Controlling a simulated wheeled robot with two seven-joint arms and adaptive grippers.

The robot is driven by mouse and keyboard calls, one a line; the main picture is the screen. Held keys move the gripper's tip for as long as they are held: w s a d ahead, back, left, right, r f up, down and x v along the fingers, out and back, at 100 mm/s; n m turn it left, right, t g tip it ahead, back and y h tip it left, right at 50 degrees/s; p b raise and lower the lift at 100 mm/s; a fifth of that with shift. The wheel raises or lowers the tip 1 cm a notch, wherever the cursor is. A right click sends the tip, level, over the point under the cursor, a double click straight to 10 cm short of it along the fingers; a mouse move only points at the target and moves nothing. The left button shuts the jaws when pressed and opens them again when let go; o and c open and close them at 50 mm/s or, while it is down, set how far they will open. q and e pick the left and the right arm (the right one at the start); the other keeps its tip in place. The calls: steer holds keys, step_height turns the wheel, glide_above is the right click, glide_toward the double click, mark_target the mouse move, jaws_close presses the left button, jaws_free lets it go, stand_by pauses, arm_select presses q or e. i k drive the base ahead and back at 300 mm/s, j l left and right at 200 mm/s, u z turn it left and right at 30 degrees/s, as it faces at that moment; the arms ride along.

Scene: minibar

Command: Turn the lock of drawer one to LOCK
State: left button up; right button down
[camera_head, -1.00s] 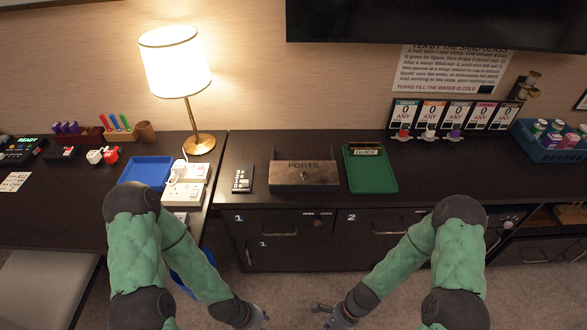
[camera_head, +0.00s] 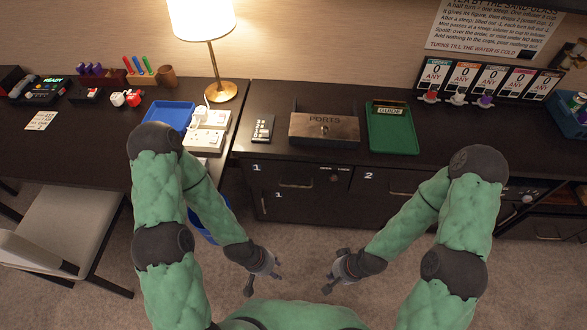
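Drawer one (camera_head: 268,180), a dark front marked "1" with a bar handle, is in the cabinet under the counter. Its small lock knob (camera_head: 334,178) sits right of the handle, below tiny lettering; which way it points is too small to tell. My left gripper (camera_head: 264,281) is below and in front of the drawer, apart from it, fingers spread and empty. My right gripper (camera_head: 335,271) is below the lock, also apart from the cabinet, fingers spread and empty.
Drawer two (camera_head: 390,182) is to the right. On the counter stand a PORTS box (camera_head: 324,130), a green GUIDE tray (camera_head: 393,130) and a keypad (camera_head: 263,129). A chair (camera_head: 75,222) stands at left. The carpet before the drawers is clear except for a blue bin (camera_head: 207,218).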

mark_target(334, 177)
steer(key=j+z, duration=0.15)
steer(key=j, duration=1.5)
steer(key=i, duration=0.05)
